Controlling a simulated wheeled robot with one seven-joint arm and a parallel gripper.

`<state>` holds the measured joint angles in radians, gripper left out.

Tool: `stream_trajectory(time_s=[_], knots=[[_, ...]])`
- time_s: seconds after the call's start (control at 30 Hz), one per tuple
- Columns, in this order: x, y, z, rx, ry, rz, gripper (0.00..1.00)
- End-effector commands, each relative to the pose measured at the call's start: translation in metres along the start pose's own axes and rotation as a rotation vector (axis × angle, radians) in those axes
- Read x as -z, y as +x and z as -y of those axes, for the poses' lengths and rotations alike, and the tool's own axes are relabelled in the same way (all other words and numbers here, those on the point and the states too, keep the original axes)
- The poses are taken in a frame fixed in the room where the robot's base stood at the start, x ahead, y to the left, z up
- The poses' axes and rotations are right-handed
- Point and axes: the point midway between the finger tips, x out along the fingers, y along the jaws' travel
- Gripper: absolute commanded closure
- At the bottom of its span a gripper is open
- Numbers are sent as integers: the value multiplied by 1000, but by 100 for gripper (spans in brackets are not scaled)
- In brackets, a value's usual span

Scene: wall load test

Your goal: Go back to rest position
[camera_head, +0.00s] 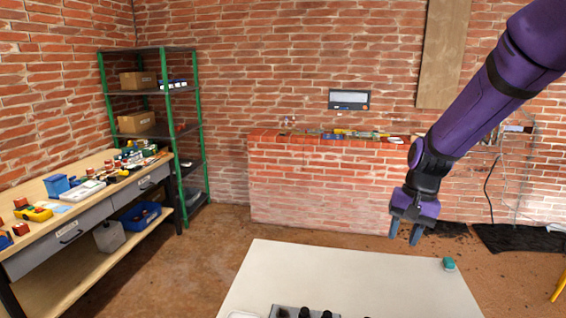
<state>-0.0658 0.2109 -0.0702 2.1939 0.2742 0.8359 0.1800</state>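My gripper (404,238) hangs from my purple arm at the right, pointing down. It is in the air near the far right part of the pale table (340,275). Its two dark fingers stand apart with a gap between them, and I see nothing held in it. A small teal-green object (449,264) sits on the table's right corner, to the right of the gripper and apart from it.
Dark objects (305,312) stand at the table's near edge, partly cut off. A workbench (95,205) with many items and a green-post shelf (183,140) stand left. A low brick wall (320,185) with tools on top is behind. Brown floor between is clear.

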Motion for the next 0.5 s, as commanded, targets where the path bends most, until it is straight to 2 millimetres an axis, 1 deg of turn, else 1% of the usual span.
stream_trajectory(time_s=[0.03,0.2,0.4,0.5], knots=[[-8,-14,-2,6,-18,-24,62],[-35,-49,-9,13,-77,-91,62],[-69,-84,-21,13,-146,-172,62],[-86,-98,-27,11,-180,-213,62]])
